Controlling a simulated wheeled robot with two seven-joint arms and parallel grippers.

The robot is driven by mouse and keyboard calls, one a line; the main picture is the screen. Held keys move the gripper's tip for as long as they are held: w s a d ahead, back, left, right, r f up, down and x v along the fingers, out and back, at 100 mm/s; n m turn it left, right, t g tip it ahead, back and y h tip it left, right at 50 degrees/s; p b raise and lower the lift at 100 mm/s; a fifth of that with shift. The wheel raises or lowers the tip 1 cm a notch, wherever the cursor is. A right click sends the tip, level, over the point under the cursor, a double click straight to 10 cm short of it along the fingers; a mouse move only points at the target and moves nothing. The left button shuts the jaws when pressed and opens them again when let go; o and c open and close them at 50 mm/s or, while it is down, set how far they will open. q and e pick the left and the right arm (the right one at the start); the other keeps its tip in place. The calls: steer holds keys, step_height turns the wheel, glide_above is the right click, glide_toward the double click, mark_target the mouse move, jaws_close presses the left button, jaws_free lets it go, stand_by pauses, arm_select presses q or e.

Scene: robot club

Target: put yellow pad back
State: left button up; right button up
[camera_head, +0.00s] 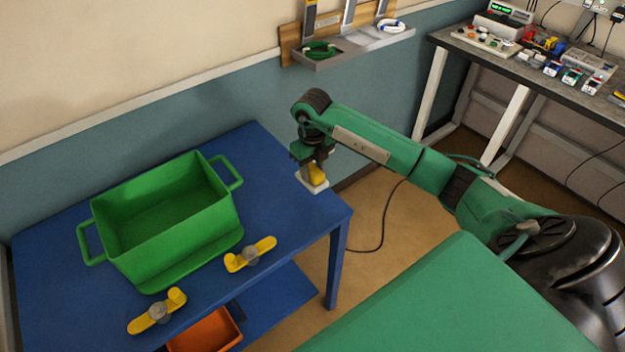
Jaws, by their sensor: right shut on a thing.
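The yellow pad (318,174) is small and sits at the right corner of the blue table (290,165), at a small white base (312,186). My right gripper (314,169) points down over it and is shut on it. The fingers hide part of the pad, and I cannot tell whether it rests on the white base or is held just above it. My left gripper is out of view.
A green crate (205,222) with two handles stands on the table. Two yellow pieces with grey knobs lie in front of it (250,254), (157,311). An orange bin (206,334) sits below. A wall shelf (350,48) and a workbench (530,62) are behind.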

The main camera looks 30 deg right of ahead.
mark_target(312, 183)
step_height(312, 183, down, 2)
steer(key=shift+f, duration=0.15)
step_height(312, 183, down, 3)
steer(key=shift+f+p, duration=0.2)
steer(key=shift+p, duration=0.3)
steer(key=shift+f, duration=0.2)
steer(key=shift+f, duration=0.1)
steer(key=o, duration=0.9)
